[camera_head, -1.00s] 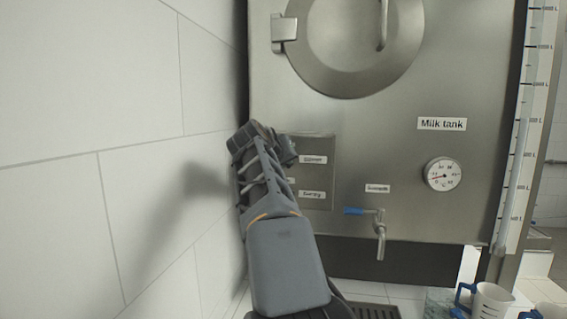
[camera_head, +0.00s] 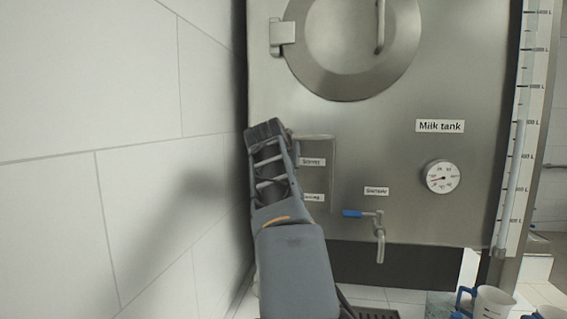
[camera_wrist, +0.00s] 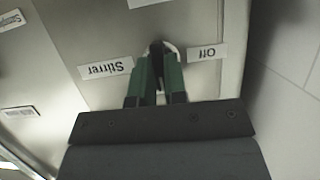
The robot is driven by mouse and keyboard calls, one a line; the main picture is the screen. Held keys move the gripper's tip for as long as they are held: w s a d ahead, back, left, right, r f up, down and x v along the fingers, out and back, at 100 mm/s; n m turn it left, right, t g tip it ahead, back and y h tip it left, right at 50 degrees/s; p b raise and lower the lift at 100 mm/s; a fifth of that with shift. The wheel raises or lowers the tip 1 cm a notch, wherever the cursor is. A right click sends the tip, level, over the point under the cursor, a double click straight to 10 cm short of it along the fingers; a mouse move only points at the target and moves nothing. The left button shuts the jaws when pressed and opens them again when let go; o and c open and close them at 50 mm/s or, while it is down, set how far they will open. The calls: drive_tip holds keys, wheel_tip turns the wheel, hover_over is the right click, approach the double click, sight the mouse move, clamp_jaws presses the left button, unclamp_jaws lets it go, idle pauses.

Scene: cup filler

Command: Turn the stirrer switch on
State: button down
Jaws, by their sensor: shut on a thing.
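The stirrer switch (camera_wrist: 157,47) is a dark knob in a light round surround, between the "Stirrer" label (camera_wrist: 105,68) and the "Off" label (camera_wrist: 208,53) in the wrist view, which shows them upside down. My gripper (camera_wrist: 157,75) has its two green fingers shut on the knob, one on each side. In the head view my gripper (camera_head: 270,145) stands against the control panel (camera_head: 322,175) on the tank and hides the switch. The knob's exact angle is mostly hidden by the fingers.
The steel milk tank (camera_head: 385,135) carries a round gauge (camera_head: 443,177) and a blue-handled tap (camera_head: 379,240). A white tiled wall (camera_head: 120,150) stands close on the left. Cups (camera_head: 490,302) stand at the lower right.

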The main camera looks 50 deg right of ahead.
idle(0.3)
drive_tip(key=c, duration=1.2)
unclamp_jaws()
drive_tip(key=shift+o, duration=0.2)
drive_tip(key=b+v, duration=0.1)
drive_tip(key=v, duration=1.2)
drive_tip(key=shift+s+a+r, duration=0.2)
drive_tip(key=shift+a, duration=0.05)
